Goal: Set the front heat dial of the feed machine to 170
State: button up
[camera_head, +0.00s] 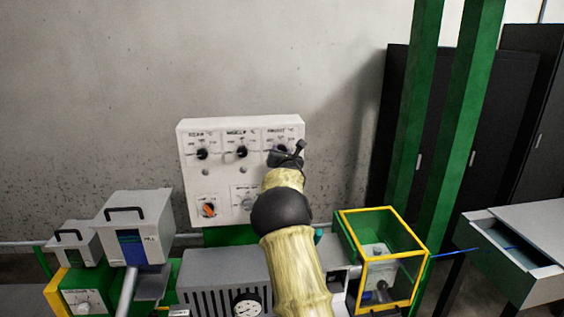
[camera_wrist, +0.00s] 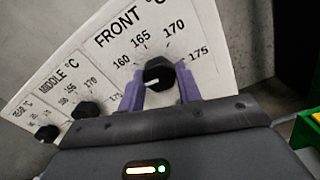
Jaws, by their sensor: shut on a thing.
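The front heat dial (camera_wrist: 158,73) is a black round knob under the label "FRONT °C" in the wrist view, with 160, 165, 170 and 175 printed around it. A short white mark shows on the knob's lower left side, pointing left, away from 170. My gripper (camera_wrist: 161,91) has its purple fingers on either side of the knob, shut on it. In the head view my gripper (camera_head: 289,157) is at the right end of the white control panel (camera_head: 222,178), largely hiding this dial.
The middle dial (camera_wrist: 86,110) and rear dial (camera_wrist: 47,133) sit to the left on the same panel. Below them is an orange switch (camera_head: 208,210). A yellow-framed box (camera_head: 345,213) stands right of my arm, and a grey vented housing (camera_head: 215,268) lies below the panel.

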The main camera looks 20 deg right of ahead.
jog(key=m+b, duration=0.8)
jog(key=m, duration=1.8)
jog(key=shift+b, duration=0.4)
jog(key=o, duration=1)
jog(key=shift+r, duration=0.1)
jog(key=shift+c, duration=0.2)
jog(key=shift+s, duration=0.1)
jog(key=b+v, duration=0.7)
jog(key=v, duration=1)
